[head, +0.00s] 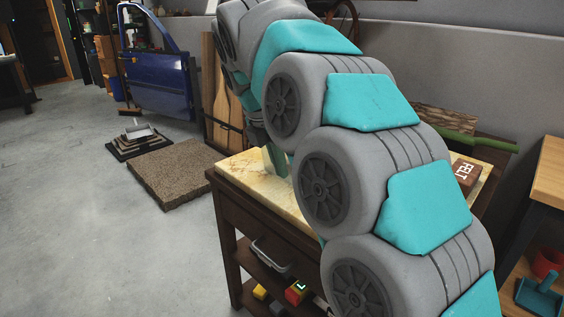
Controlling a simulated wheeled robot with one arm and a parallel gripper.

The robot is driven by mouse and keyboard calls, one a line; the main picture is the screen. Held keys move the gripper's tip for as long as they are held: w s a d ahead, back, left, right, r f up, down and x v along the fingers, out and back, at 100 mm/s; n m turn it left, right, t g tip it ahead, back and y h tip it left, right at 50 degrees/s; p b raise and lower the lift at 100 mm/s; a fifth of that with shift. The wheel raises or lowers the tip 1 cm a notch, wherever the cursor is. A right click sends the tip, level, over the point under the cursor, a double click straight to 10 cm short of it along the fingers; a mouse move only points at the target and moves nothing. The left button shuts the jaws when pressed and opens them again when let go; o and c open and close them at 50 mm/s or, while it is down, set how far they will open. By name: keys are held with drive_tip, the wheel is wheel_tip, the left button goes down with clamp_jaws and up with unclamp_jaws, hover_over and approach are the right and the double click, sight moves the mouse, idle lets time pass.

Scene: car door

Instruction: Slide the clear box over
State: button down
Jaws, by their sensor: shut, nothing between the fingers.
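A pale green, glassy-looking upright piece (275,161) stands on the cream top of the dark wooden table (245,175). It may be part of the clear box, but my arm covers most of it and I cannot tell. My arm arches across the middle of the head view and comes down on the table's far left side. Its dark end, with my gripper (260,135), shows only partly, close above and beside the green piece. My gripper is shut and empty. Whether it touches the piece is hidden.
A brown brick-like block (466,172) lies on the table's right part. A container with a handle (270,257) and coloured blocks (296,292) are on the lower shelf. A blue car door (158,85) stands behind.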

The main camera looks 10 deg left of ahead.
drive_tip(key=x, duration=0.7)
drive_tip(key=shift+f, duration=0.15)
drive_tip(key=shift+w+d+f, duration=0.1)
drive_tip(key=shift+w+d, duration=0.15)
drive_tip(key=shift+w, duration=0.05)
drive_tip(key=shift+w+d+p, duration=0.35)
drive_tip(key=shift+w+d, duration=0.7)
drive_tip(key=shift+w, duration=0.3)
drive_tip(key=shift+d, duration=0.1)
